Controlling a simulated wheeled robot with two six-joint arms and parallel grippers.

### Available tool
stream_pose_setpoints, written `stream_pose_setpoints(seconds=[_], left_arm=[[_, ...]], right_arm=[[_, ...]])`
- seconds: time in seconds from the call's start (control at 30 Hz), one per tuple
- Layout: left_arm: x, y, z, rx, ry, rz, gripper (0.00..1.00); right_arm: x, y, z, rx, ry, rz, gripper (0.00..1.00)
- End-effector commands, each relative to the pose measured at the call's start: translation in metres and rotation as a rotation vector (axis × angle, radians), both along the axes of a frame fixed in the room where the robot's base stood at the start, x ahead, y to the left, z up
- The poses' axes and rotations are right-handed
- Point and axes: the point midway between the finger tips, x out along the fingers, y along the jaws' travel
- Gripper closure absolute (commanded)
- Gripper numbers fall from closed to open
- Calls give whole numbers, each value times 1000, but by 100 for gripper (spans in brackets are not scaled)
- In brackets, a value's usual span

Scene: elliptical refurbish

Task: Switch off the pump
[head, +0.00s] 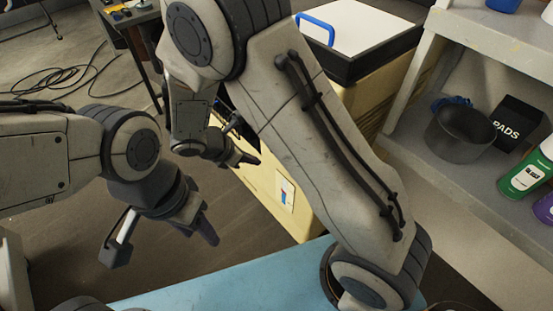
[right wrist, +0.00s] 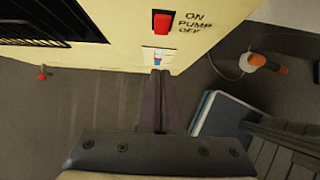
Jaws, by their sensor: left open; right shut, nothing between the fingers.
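In the right wrist view a red rocker switch (right wrist: 162,22) sits on the cream panel of a machine (right wrist: 110,20), beside the printed words ON, PUMP and OFF. Which way the rocker is tipped I cannot tell. My right gripper (right wrist: 157,78) is shut and empty, its fingertips below the switch in the picture, near a small blue and white label (right wrist: 158,57). Whether they touch the panel is unclear. In the head view my right gripper (head: 248,158) is beside the yellowish machine (head: 262,178); the switch is not visible there. My left gripper (head: 162,240) is open and empty over the floor.
A grey shelf (head: 470,165) at right holds a dark pot (head: 458,135), a black PADS box (head: 514,122) and bottles. A light blue surface (head: 230,280) lies in front. Black cables (head: 60,80) lie on the floor at left. An orange-tipped item (right wrist: 262,62) shows in the wrist view.

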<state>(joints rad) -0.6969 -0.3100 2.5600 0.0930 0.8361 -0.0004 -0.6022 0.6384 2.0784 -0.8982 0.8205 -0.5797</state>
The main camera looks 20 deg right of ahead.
Motion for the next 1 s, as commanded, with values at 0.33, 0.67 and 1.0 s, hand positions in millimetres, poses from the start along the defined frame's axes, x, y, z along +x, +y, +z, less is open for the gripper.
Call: stream_pose_setpoints(seconds=[0.33, 0.67, 1.0], left_arm=[[0, 0, -19, 0, 0, 0, 50], [0, 0, -19, 0, 0, 0, 50], [0, 0, -19, 0, 0, 0, 50]], right_arm=[[15, -42, -64, -2, 4, -4, 100], [29, -77, -68, 0, 1, -1, 100], [30, -79, -69, 0, 1, 1, 100]])
